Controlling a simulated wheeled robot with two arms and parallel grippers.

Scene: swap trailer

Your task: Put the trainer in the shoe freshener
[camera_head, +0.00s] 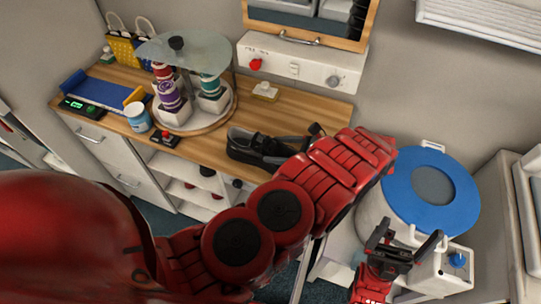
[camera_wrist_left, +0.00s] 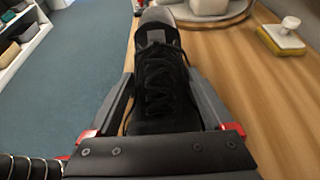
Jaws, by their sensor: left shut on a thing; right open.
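The trainer (camera_head: 252,146) is black and sits at the wooden bench's front edge. I cannot tell if the trainer touches the bench. No label marks the shoe freshener; a white cabinet (camera_head: 300,70) with a wood-framed door, red button and knob stands at the back. My right gripper (camera_head: 405,248) is open and empty at lower right.
A white drum (camera_head: 372,212) with a blue ring lid (camera_head: 462,200) stands right of the bench. A round stand (camera_head: 195,125) with spools and a glass top is left of the trainer. A sponge (camera_head: 266,91) lies behind it. A blue jar (camera_head: 138,117) is further left.

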